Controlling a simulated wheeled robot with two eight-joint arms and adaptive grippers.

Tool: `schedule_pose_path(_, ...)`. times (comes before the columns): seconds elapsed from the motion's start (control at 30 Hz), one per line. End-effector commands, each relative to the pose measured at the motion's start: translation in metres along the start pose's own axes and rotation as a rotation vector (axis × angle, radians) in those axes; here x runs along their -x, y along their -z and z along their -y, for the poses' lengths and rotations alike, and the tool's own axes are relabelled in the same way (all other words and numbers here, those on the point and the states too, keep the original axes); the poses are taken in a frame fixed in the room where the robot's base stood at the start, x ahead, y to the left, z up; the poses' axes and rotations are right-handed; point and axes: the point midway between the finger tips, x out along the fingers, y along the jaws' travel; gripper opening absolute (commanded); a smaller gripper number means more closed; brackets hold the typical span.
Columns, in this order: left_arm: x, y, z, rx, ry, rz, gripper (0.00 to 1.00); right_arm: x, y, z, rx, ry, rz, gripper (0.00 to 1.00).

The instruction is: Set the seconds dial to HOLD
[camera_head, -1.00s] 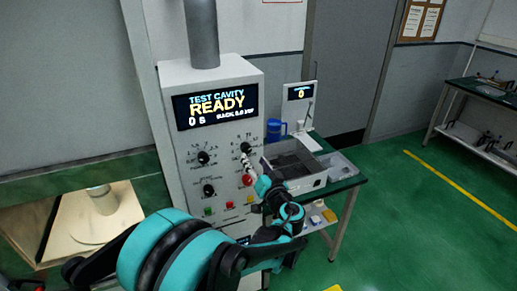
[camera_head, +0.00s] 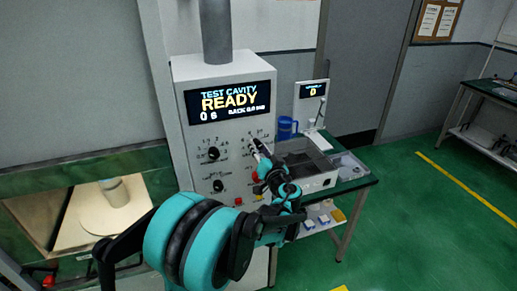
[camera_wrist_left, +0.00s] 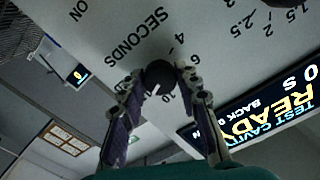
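The seconds dial (camera_wrist_left: 159,76) is a round black knob beside the word SECONDS in the left wrist view. Its white mark points down and slightly left in that view; the label there is partly hidden by a finger. My left gripper (camera_wrist_left: 159,72) has one fingertip on each side of the knob, open around it; whether the fingertips touch it I cannot tell. In the head view my left gripper (camera_head: 258,149) is at the upper right dial of the white generator panel (camera_head: 227,137) and covers part of it. The generator screen (camera_head: 229,102) reads READY and 0 S. My right gripper is not in view.
Two other black dials, an upper one (camera_head: 214,153) and a lower one (camera_head: 219,186), sit to the left on the panel. A red button (camera_head: 255,176) is just below my gripper.

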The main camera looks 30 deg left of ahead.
Motion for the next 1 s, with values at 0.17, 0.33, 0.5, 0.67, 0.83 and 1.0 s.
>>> schedule_pose_path(0.17, 0.0000, -0.0001, -0.0001, -0.007, 0.000, 0.000, 0.03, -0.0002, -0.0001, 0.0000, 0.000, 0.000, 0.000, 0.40)
schedule_pose_path(0.33, 0.0000, -0.0003, -0.0002, -0.049, 0.000, 0.000, 0.03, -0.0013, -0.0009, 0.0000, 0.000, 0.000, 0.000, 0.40)
schedule_pose_path(0.5, -0.0001, -0.0005, -0.0004, -0.145, 0.000, 0.000, 0.03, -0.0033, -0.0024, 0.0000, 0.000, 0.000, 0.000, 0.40)
schedule_pose_path(0.67, -0.0001, -0.0006, -0.0004, -0.275, 0.000, 0.000, 0.03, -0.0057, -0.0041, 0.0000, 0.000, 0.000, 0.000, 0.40)
schedule_pose_path(0.83, 0.0001, -0.0007, -0.0002, -0.423, 0.000, 0.000, 0.03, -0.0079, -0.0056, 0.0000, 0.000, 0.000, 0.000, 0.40)
schedule_pose_path(1.0, 0.0001, -0.0005, 0.0000, -0.558, 0.000, 0.000, 0.03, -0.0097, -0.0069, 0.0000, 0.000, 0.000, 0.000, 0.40)
